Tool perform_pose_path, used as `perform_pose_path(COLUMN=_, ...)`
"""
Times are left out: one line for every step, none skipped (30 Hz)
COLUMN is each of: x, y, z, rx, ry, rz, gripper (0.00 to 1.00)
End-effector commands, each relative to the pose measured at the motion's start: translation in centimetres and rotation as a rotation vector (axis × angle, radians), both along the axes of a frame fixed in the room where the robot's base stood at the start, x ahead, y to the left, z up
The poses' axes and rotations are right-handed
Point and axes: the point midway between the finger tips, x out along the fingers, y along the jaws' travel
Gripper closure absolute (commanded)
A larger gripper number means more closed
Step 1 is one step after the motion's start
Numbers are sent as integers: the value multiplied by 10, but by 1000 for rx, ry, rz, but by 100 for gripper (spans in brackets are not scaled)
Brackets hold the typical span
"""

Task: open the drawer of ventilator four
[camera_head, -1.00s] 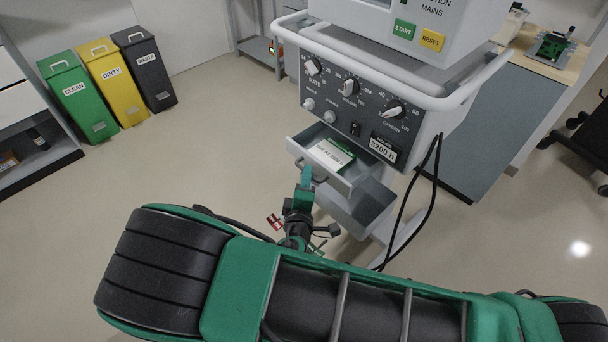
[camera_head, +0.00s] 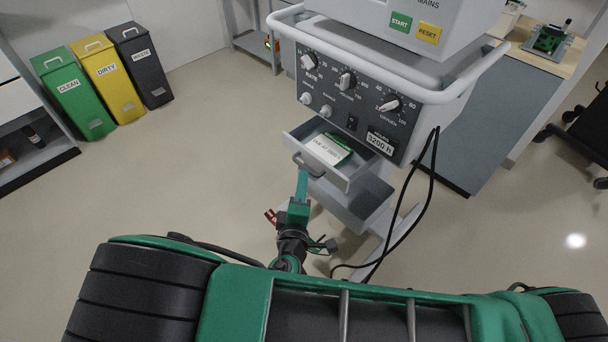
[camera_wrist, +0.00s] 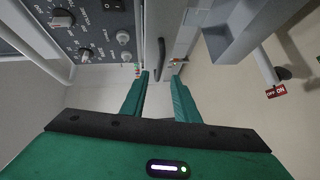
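The ventilator (camera_head: 345,88) is a white trolley unit with a grey dial panel; no number four is readable on it. Its upper drawer (camera_head: 342,184) stands pulled out below the panel. A white labelled packet and something green (camera_head: 328,149) lie inside. The drawer's dark curved handle (camera_head: 309,168) is on its front; it also shows in the wrist view (camera_wrist: 161,55). My gripper (camera_head: 303,172) is at the handle, partly hidden in the head view. In the wrist view my gripper (camera_wrist: 159,76) has its fingers apart, with the handle at or just beyond the gap between the tips; contact is unclear.
Black cables (camera_head: 405,225) hang at the ventilator's right. Green, yellow and dark bins (camera_head: 103,80) stand at the back left. A wooden-topped counter (camera_head: 545,48) is at the right. The floor left of the ventilator is clear.

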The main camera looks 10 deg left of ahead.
Motion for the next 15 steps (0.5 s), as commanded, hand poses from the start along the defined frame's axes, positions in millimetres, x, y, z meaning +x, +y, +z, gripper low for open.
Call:
perform_pose_path(x=-10, y=1, z=1, rx=0, ry=2, rz=3, gripper=72)
perform_pose_path(x=-15, y=0, z=2, rx=0, ry=3, rz=3, gripper=72)
perform_pose_path(x=-21, y=0, z=3, rx=0, ry=2, rz=2, gripper=72)
perform_pose_path(x=-26, y=0, z=3, rx=0, ry=3, rz=3, gripper=72)
perform_pose_path(x=-30, y=-1, z=4, rx=0, ry=2, rz=2, gripper=72)
perform_pose_path(x=-34, y=-1, z=5, rx=0, ry=1, rz=1, gripper=72)
perform_pose_path(x=-37, y=-1, z=5, rx=0, ry=2, rz=1, gripper=72)
perform_pose_path(x=-40, y=-1, z=5, rx=0, ry=2, rz=2, gripper=72)
perform_pose_path(x=-43, y=-1, z=6, rx=0, ry=2, rz=1, gripper=72)
perform_pose_path(x=-45, y=-2, z=6, rx=0, ry=2, rz=1, gripper=72)
perform_pose_path(x=-46, y=-2, z=6, rx=0, ry=2, rz=1, gripper=72)
perform_pose_path(x=-47, y=-2, z=6, rx=0, ry=2, rz=0, gripper=72)
perform_pose_path(x=-48, y=-2, z=7, rx=1, ry=2, rz=0, gripper=72)
perform_pose_path(x=-48, y=-2, z=7, rx=1, ry=1, rz=0, gripper=72)
perform_pose_path(x=-48, y=-2, z=7, rx=1, ry=1, rz=0, gripper=72)
